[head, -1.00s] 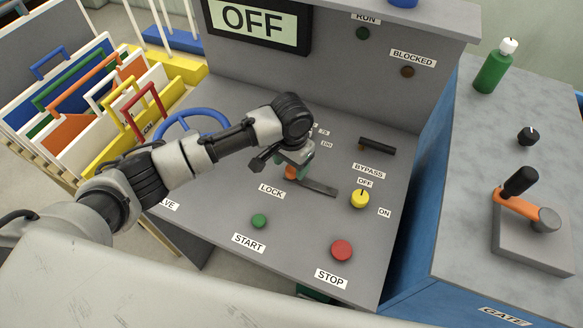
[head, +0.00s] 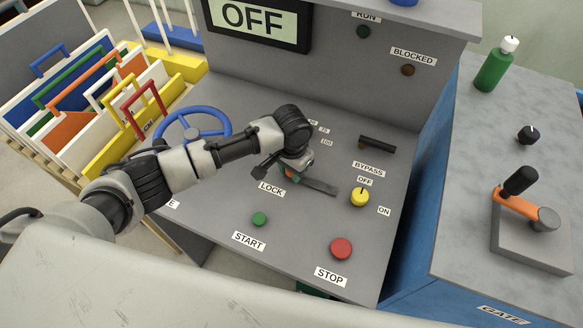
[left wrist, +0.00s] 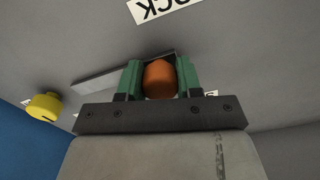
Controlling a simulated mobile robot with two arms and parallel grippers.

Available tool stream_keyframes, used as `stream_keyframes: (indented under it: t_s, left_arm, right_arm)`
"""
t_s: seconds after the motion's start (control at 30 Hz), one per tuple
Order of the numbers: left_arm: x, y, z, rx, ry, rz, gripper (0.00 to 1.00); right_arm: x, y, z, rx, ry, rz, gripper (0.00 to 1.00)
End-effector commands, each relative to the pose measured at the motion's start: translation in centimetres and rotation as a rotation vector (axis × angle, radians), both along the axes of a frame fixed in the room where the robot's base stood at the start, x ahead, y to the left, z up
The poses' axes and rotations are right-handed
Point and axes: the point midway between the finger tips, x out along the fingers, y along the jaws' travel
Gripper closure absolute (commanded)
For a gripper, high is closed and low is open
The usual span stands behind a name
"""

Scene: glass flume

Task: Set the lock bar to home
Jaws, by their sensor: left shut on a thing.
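The lock bar (head: 318,186) is a flat dark grey bar on the sloped panel, just above the LOCK label (head: 271,188). It runs from under my left gripper towards the lower right. Its orange knob (left wrist: 160,79) sits between the green fingers in the left wrist view, and the bar (left wrist: 108,74) extends to the left there. My left gripper (head: 291,173) is shut on the orange knob and hides most of it in the head view. My right gripper is not in view.
A yellow bypass knob (head: 360,197) is close to the bar's right end. A black handle (head: 378,145) lies above it. The green start button (head: 260,219) and red stop button (head: 341,248) are below. A blue wheel (head: 226,121) is behind my left arm.

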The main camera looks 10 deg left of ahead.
Motion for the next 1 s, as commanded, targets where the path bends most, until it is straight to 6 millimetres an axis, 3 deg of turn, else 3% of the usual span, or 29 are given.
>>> stream_keyframes:
  t_s: [0.13,0.4,0.7,0.73,0.9,1.0]
  left_arm:
    - [0.0,-0.3,0.1,0.0,0.0,-0.001,1.0]
    - [-0.8,-4.1,0.2,-0.002,0.002,-0.001,1.0]
    - [-0.9,-4.5,0.1,-0.004,0.0,-0.001,1.0]
    - [-0.9,-4.5,0.1,-0.004,0.0,-0.002,0.64]
    - [-0.9,-4.5,0.0,-0.003,0.0,-0.001,0.4]
    - [-0.8,-4.4,0.0,-0.002,0.001,-0.001,0.4]
  right_arm:
    - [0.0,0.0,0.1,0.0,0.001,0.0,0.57]
    - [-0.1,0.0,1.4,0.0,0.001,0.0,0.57]
    - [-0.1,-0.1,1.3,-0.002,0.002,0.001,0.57]
    - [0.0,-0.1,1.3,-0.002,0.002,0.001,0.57]
    - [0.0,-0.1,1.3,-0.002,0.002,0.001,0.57]
    - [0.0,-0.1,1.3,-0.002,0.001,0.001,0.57]
